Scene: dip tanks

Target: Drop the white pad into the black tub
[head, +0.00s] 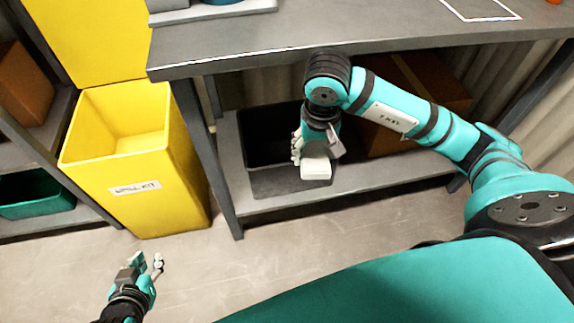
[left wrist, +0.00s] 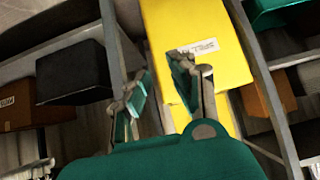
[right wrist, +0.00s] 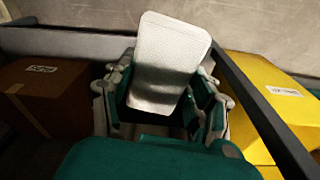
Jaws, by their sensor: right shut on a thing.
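The white pad (head: 316,169) is held by my right gripper (head: 313,153), which is shut on it. In the right wrist view the pad (right wrist: 168,55) stands out beyond the fingers (right wrist: 163,95). The black tub (head: 268,184) sits on the lower shelf under the bench. In the head view the pad overlaps the tub's front right part; its height above the rim is hard to judge. The tub also shows in the left wrist view (left wrist: 73,75). My left gripper (head: 146,265) is open and empty, low over the floor; its spread fingers show in its wrist view (left wrist: 163,85).
The grey bench top (head: 300,32) lies above the tub, with a bench leg (head: 216,160) left of it. A brown box (head: 440,85) sits right of the tub, behind my right arm. A yellow spill-kit bin (head: 140,200) stands left. The floor in front is clear.

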